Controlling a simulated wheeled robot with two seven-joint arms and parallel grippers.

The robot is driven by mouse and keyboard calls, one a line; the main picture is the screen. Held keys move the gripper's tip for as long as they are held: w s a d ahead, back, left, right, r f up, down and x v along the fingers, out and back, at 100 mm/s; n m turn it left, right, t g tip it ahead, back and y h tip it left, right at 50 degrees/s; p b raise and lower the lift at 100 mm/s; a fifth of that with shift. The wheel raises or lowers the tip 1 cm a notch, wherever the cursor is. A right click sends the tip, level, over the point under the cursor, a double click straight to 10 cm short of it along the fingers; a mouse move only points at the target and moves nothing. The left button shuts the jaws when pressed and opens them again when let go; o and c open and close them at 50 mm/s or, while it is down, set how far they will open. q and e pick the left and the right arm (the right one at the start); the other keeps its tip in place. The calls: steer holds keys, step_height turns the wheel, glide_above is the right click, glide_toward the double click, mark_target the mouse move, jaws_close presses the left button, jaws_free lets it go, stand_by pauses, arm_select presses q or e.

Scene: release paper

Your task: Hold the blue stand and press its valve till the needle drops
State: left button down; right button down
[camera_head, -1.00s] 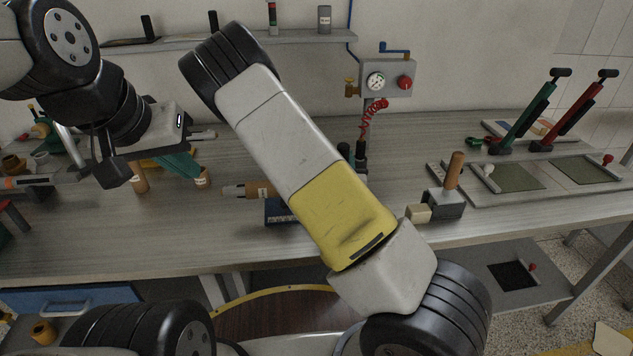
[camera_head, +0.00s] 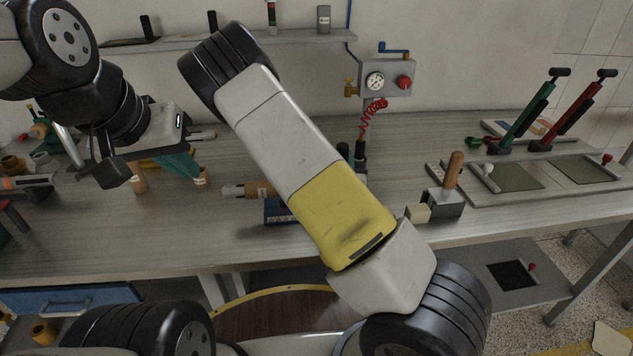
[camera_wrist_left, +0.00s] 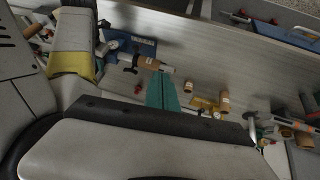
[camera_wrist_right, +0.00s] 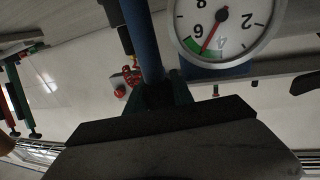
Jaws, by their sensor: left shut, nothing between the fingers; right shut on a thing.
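The blue stand's base (camera_head: 277,210) shows only in part on the bench, behind my own right arm. A blue base also shows in the left wrist view (camera_wrist_left: 130,46). In the right wrist view my right gripper (camera_wrist_right: 168,90) is shut on the blue stand's post (camera_wrist_right: 143,38). A round white gauge (camera_wrist_right: 226,28) sits beside the post, its red needle over the green band between 6 and 4. I cannot make out the valve. My left gripper (camera_head: 186,168) has teal fingers, shut and empty, left of the stand; they also show in the left wrist view (camera_wrist_left: 162,90).
A tan cylinder (camera_head: 258,189) lies by the blue base. Small cork pieces (camera_head: 202,178) stand near my left fingers. A wooden-handled block (camera_head: 445,203) and lever presses (camera_head: 525,120) are at right. A wall gauge box (camera_head: 387,80) hangs behind.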

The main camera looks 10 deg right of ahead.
stand_by(0.8)
arm_select(q)
steer(key=w+f+n+g+h, duration=0.4)
steer(key=w+f+n+h, duration=0.4)
steer(key=w+f+n, duration=0.4)
steer(key=w+a+f+n+t, duration=0.2)
steer(key=w+a+f+t, duration=0.1)
steer(key=a+f, duration=0.1)
steer(key=w+a+f+n+t+h, duration=0.1)
steer(key=w+a+f+n+t, duration=0.2)
steer(key=a, duration=0.3)
steer(key=w+a+f+n+t, duration=0.3)
steer(key=w+a+f, duration=0.1)
steer(key=a, duration=0.1)
steer(key=shift+w+a+f, duration=0.1)
steer(key=shift+a+f, duration=0.15)
steer(key=shift+f, duration=0.1)
steer(key=shift+d, duration=0.1)
steer(key=shift+d, duration=4.35)
